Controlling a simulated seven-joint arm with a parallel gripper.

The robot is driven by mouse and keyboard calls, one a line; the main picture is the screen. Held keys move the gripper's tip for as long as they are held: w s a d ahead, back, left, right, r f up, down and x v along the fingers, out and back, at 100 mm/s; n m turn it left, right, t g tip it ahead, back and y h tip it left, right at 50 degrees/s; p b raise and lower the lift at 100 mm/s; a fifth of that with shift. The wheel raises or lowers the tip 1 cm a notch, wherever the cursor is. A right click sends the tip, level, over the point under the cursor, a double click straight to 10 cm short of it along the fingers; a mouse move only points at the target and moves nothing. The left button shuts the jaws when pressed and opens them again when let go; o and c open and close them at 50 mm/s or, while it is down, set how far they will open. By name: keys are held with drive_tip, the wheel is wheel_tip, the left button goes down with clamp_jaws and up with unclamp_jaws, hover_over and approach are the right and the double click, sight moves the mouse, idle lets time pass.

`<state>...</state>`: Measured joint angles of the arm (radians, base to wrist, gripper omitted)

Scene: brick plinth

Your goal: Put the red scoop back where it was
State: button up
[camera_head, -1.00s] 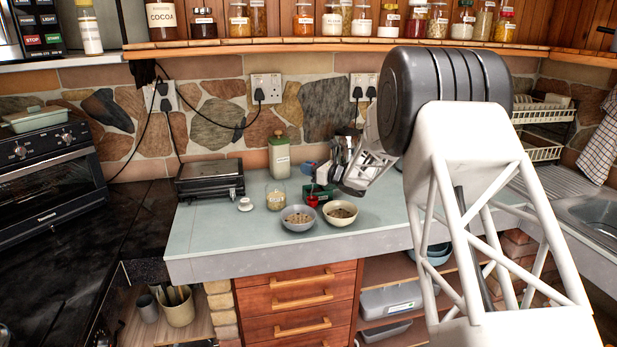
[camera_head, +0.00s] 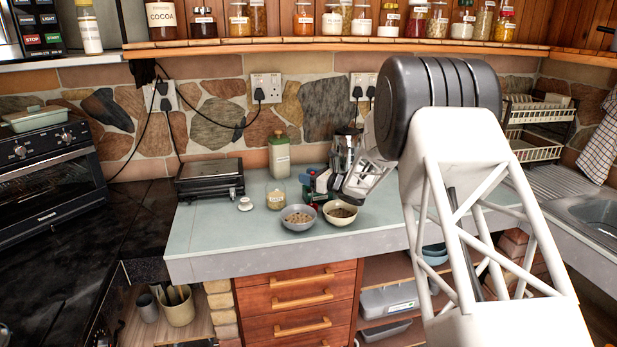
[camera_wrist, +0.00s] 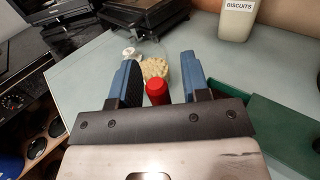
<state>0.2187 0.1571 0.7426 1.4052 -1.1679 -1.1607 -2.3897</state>
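The red scoop (camera_wrist: 157,92) shows in the wrist view as a small red rounded piece between the two blue fingers of my gripper (camera_wrist: 159,60). The fingers stand apart, with gaps beside the red piece; its lower part is hidden behind the gripper's dark bar. In the head view my gripper (camera_head: 314,178) is low over the counter, behind the two bowls, and the scoop is hard to make out there. A green box (camera_wrist: 275,140) lies right beside the gripper in the wrist view.
A grey bowl (camera_head: 298,226) and a cream bowl (camera_head: 341,221) stand near the counter's front edge. A glass jar (camera_head: 276,198), a white lidded item (camera_head: 245,204) and a tall biscuits container (camera_head: 279,158) stand nearby.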

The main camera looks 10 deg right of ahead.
drive_tip(key=shift+r, duration=0.15)
drive_tip(key=shift+s+d, duration=0.35)
drive_tip(key=shift+d, duration=0.05)
drive_tip(key=v, duration=1.1)
drive_tip(key=shift+r, duration=0.1)
idle(0.4)
drive_tip(key=s+a+r+m+t+h, duration=0.2)
drive_tip(key=s+r+m+t+h, duration=0.15)
drive_tip(key=r+m+h, duration=0.75)
drive_tip(key=s+a+r+m+g+h, duration=0.1)
drive_tip(key=s+r+m+g+h, duration=0.15)
drive_tip(key=s+m, duration=0.9)
drive_tip(key=s+a+f+m+g, duration=0.1)
drive_tip(key=s+a+m+g, duration=0.2)
drive_tip(key=s+m, duration=0.4)
drive_tip(key=s+a+f+m+g, duration=0.2)
drive_tip(key=s+m, duration=0.6)
drive_tip(key=s, duration=1.3)
drive_tip(key=s+a+f+m+g, duration=0.1)
drive_tip(key=s+a+m+g, duration=0.5)
drive_tip(key=s, duration=0.8)
drive_tip(key=shift+f+m+y, duration=0.35)
drive_tip(key=shift+m, duration=0.5)
